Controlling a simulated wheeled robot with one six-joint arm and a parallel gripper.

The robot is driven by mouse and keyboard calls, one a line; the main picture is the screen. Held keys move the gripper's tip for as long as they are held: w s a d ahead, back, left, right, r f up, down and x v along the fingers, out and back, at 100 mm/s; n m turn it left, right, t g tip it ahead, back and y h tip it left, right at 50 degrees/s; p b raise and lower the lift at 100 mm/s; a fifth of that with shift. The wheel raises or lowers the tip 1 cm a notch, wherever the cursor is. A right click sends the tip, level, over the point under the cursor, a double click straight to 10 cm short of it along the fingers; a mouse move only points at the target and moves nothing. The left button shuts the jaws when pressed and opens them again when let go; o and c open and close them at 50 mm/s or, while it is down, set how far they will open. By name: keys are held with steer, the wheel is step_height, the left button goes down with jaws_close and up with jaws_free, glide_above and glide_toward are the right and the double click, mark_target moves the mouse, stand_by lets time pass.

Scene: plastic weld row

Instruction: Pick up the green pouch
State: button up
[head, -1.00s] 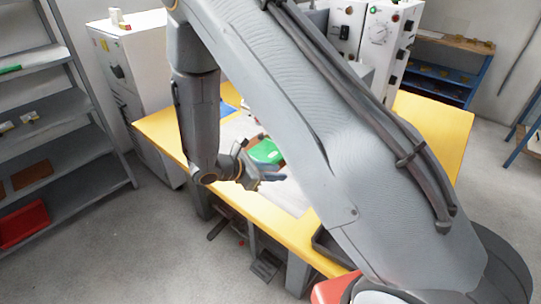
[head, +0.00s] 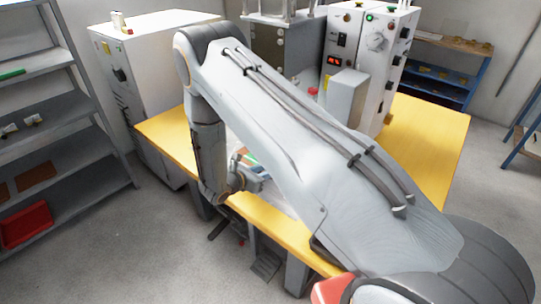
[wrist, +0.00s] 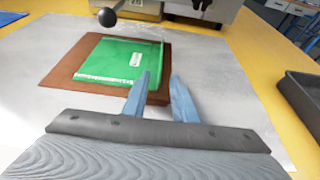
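The green pouch (wrist: 122,61) lies flat on a brown block or board (wrist: 78,60) in the wrist view, with a small white label on it. In the head view only a bit of green shows beside my arm (head: 251,159). My gripper (wrist: 161,95) has two blue-grey fingers, apart from each other with a narrow gap and nothing between them. The fingers point at the near right part of the pouch. The left fingertip overlaps the pouch in the picture; I cannot tell whether it touches.
A pale grey sheet (wrist: 215,80) lies under the board on the yellow table (head: 445,135). A dark tray (wrist: 302,100) stands at the right in the wrist view. A black ball knob (wrist: 107,17) hangs at the pouch's far edge. White machine cabinets (head: 155,65) stand behind.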

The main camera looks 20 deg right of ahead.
steer(key=shift+w+d+f, duration=0.1)
steer(key=shift+d, duration=0.1)
jaws_close()
stand_by(0.3)
